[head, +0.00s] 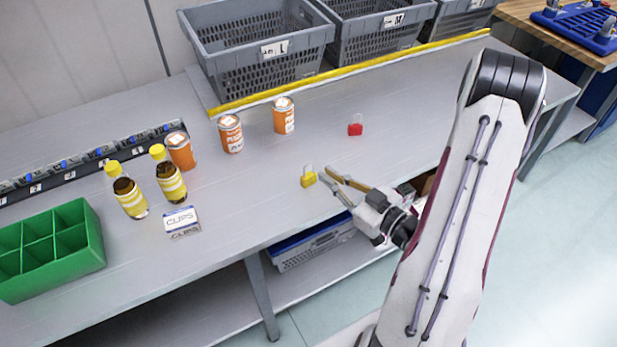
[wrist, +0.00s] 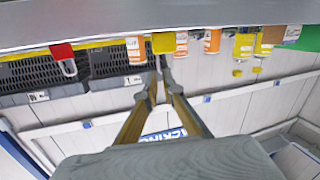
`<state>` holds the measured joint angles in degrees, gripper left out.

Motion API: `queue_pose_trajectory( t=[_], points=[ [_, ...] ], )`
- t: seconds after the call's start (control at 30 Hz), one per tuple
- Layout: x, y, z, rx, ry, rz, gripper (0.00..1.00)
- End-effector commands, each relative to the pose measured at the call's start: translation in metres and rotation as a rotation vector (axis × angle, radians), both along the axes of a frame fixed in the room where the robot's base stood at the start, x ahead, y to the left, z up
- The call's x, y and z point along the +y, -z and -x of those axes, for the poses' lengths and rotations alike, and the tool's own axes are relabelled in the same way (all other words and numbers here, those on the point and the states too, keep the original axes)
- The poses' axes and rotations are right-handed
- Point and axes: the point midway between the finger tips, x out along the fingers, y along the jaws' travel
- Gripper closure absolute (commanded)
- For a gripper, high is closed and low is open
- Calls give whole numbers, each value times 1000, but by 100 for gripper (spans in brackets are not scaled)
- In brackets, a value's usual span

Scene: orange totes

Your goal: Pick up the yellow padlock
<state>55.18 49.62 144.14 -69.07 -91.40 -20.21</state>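The yellow padlock (head: 308,180) stands upright on the grey table near its front edge, its shackle on top. In the wrist view, which is upside down, the yellow padlock (wrist: 163,44) is straight ahead of the fingertips, with its shackle pointing down the picture. My gripper (head: 324,176) is low at the table's front edge, just right of the padlock, with its fingers pointing at it. The two fingers (wrist: 159,80) are apart with an empty gap between them. The padlock is not between them. I cannot tell the exact distance left.
A red padlock (head: 355,129) stands farther back. Orange-labelled cans (head: 231,135), yellow-capped bottles (head: 130,198), a CLIPS box (head: 182,222) and a green divided bin (head: 50,250) are to the left. Grey crates (head: 260,50) line the back. Table around the padlock is clear.

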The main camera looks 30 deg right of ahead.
Motion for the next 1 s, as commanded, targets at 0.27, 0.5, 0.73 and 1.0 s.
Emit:
queue_pose_trajectory(
  t=[0.27, 0.5, 0.73, 1.0],
  points=[
    [6, 21, 30, -10, -27, -145, 92],
    [9, 24, 37, -16, -36, -177, 92],
    [9, 24, 36, -16, -36, -175, 92],
    [11, 24, 30, -15, -39, -174, 92]
  ],
)
